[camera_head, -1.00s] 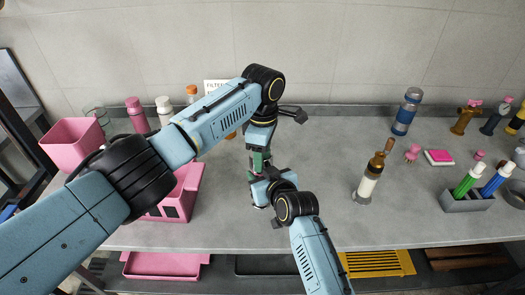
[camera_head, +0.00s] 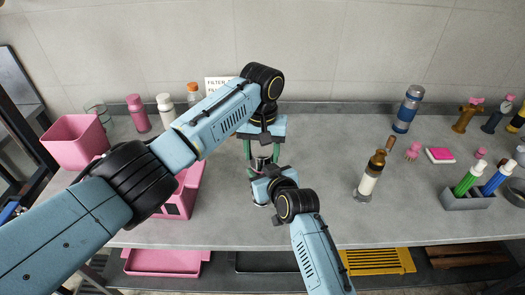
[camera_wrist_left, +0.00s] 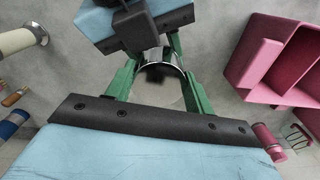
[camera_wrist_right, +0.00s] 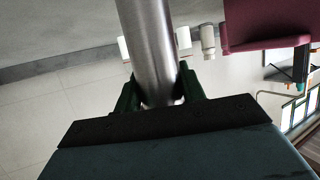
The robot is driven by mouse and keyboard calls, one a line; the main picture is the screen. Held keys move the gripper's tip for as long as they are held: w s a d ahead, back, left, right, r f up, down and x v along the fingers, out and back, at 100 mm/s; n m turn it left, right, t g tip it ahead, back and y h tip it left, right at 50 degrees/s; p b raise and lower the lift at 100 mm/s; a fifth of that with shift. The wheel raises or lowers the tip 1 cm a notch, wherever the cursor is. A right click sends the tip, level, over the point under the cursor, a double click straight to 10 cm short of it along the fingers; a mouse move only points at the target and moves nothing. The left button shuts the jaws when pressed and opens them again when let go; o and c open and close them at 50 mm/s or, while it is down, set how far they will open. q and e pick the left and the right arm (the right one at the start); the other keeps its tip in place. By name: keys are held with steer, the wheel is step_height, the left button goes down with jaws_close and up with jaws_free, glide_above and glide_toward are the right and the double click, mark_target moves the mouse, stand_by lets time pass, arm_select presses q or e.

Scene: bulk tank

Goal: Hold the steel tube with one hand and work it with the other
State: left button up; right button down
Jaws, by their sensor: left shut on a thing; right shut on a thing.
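The steel tube (camera_wrist_right: 147,40) is a smooth, shiny cylinder held between the green fingers of my right gripper (camera_wrist_right: 158,85) in the right wrist view. In the head view the tube (camera_head: 262,163) stands about upright over the bench, mostly hidden by my grippers. My left gripper (camera_head: 262,155) is above the right one, its two green fingers shut on the tube's upper end from both sides. In the left wrist view the round rim of the tube (camera_wrist_left: 160,70) shows between the left fingers. My right gripper (camera_head: 262,188) grips the tube lower down.
A pink bin (camera_head: 75,145) and several bottles stand at the left. A pink box (camera_head: 182,195) is close left of the grippers. A brown-topped bottle (camera_head: 371,178) and a blue-banded cylinder (camera_head: 407,110) stand right. The bench between is clear.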

arm_select(q)
steer(key=shift+s+d, duration=0.1)
steer(key=o, duration=1)
steer(key=shift+c, duration=0.2)
steer(key=shift+r, duration=2.25)
steer(key=shift+c, duration=0.4)
